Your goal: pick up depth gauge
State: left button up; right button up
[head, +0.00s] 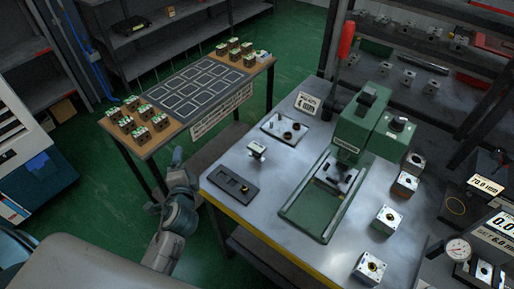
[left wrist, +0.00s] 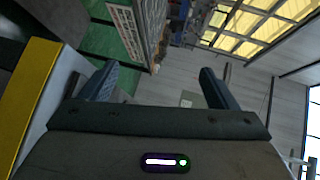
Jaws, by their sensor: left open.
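A round white dial gauge (head: 458,249) stands at the lower right of the head view, beside a display panel; it looks like the depth gauge, but I cannot be sure. A small pale-topped item (head: 257,150) sits on the steel workbench (head: 235,160), behind a black slotted tray (head: 238,187). My left gripper (head: 177,160) is beside the bench's left edge, apart from these items. In the left wrist view its two fingers (left wrist: 157,82) are spread with nothing between them. My right gripper is not in view.
A green press (head: 362,125) stands on the bench, with several metal blocks (head: 389,218) to its right. A small tray (head: 284,128) holds round parts. A wooden-edged table (head: 190,92) with several green-topped blocks stands at the upper left. Green floor (head: 105,195) is clear left of the bench.

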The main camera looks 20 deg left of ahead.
pick_arm(q)
jog(key=w+d+r+m+t, duration=0.2)
jog(key=w+r+m+t, duration=0.15)
jog(key=r+m, duration=0.2)
jog(key=m+h, duration=1.3)
jog(key=m, duration=0.9)
send_over(253, 151)
jog(key=v, duration=0.6)
notch_tip(253, 151, down, 4)
jog(key=shift+m, duration=0.55)
jog(key=f+b, duration=0.1)
jog(key=f, duration=0.2)
jog(key=f+b, duration=0.2)
jog(key=f, duration=0.1)
jog(key=f+b, duration=0.1)
jog(key=f, duration=0.2)
jog(key=shift+w+d+f+b, duration=0.1)
jog(key=shift+w+f+b, duration=0.2)
jog(key=shift+f+b, duration=0.1)
jog(key=shift+w+d+r+p, duration=0.2)
jog(key=shift+w+r+p, duration=0.35)
jog(key=shift+w+d+f, duration=0.15)
jog(key=shift+w+d, duration=0.1)
jog(key=shift+w, duration=0.35)
jog(key=x, duration=0.4)
jog(key=shift+w+p, duration=0.1)
jog(key=shift+p, duration=0.25)
jog(key=shift+w+d+f, duration=0.1)
jog(key=shift+w+d, duration=0.1)
jog(key=shift+w, duration=0.25)
